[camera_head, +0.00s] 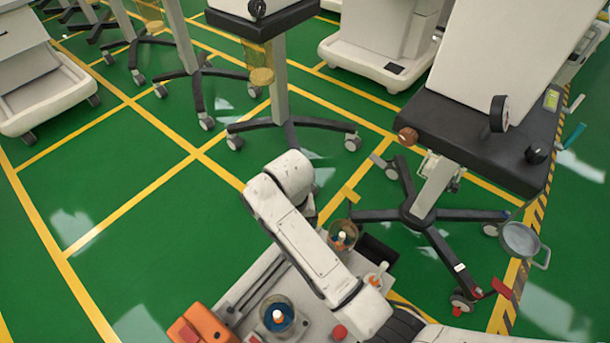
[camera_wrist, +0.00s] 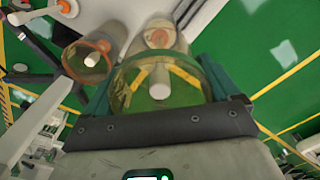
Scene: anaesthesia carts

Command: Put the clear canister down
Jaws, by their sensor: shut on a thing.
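In the wrist view, my gripper (camera_wrist: 158,88) is shut on a clear canister (camera_wrist: 132,95), with one teal finger on each side of it. The canister is see-through, with a yellowish-green tint, and a white peg shows in or through it. In the head view, clear canisters sit by my arm (camera_head: 344,236) and at the lower middle (camera_head: 279,314). Whether the held one touches a surface, I cannot tell.
A wheeled cart with a black top (camera_head: 470,130) stands close at the right, its black legs (camera_head: 420,214) spreading near my arm. A grey pan (camera_head: 520,238) is beside it. More carts line the back. Green floor (camera_head: 130,225) is open on the left.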

